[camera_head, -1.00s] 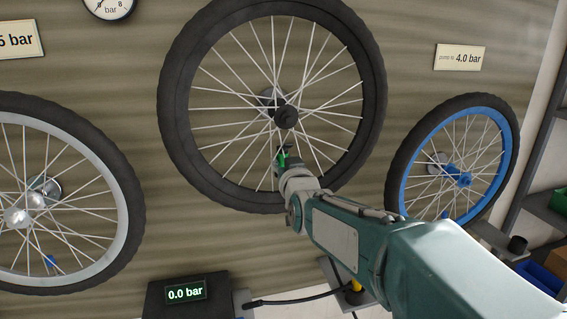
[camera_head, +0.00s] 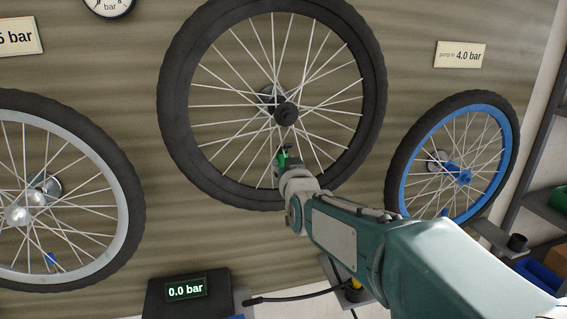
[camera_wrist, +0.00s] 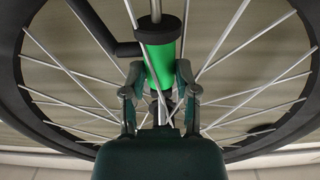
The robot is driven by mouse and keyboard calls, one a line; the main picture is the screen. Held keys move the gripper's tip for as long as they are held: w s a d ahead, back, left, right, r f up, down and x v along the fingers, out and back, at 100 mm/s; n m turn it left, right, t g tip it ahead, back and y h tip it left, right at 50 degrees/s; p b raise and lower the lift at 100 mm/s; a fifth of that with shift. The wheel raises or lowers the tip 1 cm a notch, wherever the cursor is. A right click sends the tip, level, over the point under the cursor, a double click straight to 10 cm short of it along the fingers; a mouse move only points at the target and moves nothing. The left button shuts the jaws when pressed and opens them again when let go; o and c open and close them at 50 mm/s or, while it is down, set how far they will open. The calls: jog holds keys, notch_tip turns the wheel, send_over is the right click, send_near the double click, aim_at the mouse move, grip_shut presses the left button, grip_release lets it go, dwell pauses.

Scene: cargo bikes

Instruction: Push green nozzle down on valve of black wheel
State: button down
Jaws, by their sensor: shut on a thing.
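The black wheel (camera_head: 174,110) is mounted on the wall in the middle of the head view, and its rim and spokes fill much of the wrist view (camera_wrist: 38,118). My gripper (camera_wrist: 158,85) is shut on the nozzle, one finger on each side. In the head view the nozzle (camera_head: 283,158) shows just above my gripper (camera_head: 290,172), in front of the wheel's lower spokes. A dark stem is visible below the nozzle between my fingers. I cannot tell whether nozzle and valve touch.
A grey-rimmed wheel (camera_head: 112,240) hangs at left and a blue-rimmed wheel (camera_head: 404,150) at right. A pump display (camera_head: 186,291) reads 0.0 bar. A black hose (camera_head: 300,297) runs beside it. A sign (camera_head: 460,54) reads 4.0 bar. Shelves (camera_head: 545,208) stand at far right.

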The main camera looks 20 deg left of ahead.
jog(key=shift+c, duration=1.5)
grip_release()
jog(key=shift+o, duration=0.5)
jog(key=v, duration=1)
